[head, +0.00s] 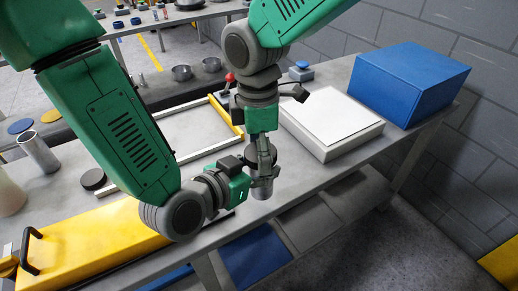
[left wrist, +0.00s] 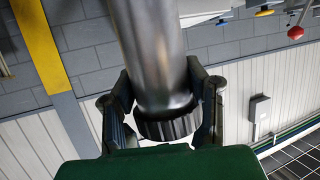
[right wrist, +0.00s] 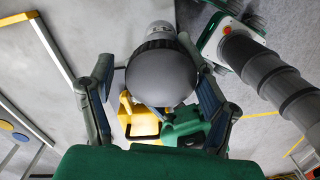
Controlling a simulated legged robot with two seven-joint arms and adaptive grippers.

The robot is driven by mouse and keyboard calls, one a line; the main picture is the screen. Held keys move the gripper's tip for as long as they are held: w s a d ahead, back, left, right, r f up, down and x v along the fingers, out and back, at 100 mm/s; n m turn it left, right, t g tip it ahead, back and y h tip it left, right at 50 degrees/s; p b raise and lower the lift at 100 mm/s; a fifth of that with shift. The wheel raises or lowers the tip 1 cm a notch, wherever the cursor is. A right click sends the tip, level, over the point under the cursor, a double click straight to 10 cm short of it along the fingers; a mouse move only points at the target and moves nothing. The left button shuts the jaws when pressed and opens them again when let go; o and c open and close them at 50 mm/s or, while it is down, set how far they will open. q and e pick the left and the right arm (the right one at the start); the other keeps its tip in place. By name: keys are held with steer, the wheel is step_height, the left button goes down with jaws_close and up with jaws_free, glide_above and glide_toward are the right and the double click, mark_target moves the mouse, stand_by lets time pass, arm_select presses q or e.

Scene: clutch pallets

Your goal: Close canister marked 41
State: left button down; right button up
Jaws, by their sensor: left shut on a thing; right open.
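My left gripper (head: 258,182) is shut on a metal canister (head: 262,193) and holds it above the front edge of the bench. The canister shows as a shiny cylinder in the left wrist view (left wrist: 150,50). A dark ribbed cap (left wrist: 170,126) sits at its end between the fingers. My right gripper (head: 262,152) points down from above. In the right wrist view its open fingers stand on either side of the round dark cap (right wrist: 162,76). Part of the canister with small markings shows beyond (right wrist: 160,31); I cannot read the number.
A white box (head: 330,125) and a blue box (head: 410,80) stand on the right. A yellow case (head: 95,235) lies at the front left. A dark disc (head: 93,179) and another metal cylinder (head: 40,154) are at the left. A framed area (head: 185,135) lies behind my arms.

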steer(key=shift+r, duration=0.1)
steer(key=shift+r, duration=2.2)
steer(key=shift+c, duration=0.3)
steer(key=shift+s+a+r+n, duration=0.2)
steer(key=shift+s+a+n, duration=0.1)
steer(key=shift+n, duration=0.7)
steer(key=shift+s+a+r+n+g, duration=0.1)
steer(key=shift+r+n+g, duration=0.2)
steer(key=shift+n, duration=0.6)
steer(key=shift+r+n, duration=0.4)
steer(key=shift+n, duration=0.5)
steer(key=n, duration=0.1)
steer(key=w+r+n, duration=0.1)
steer(key=shift+d+r+n, duration=0.3)
steer(key=shift+d+n, duration=0.1)
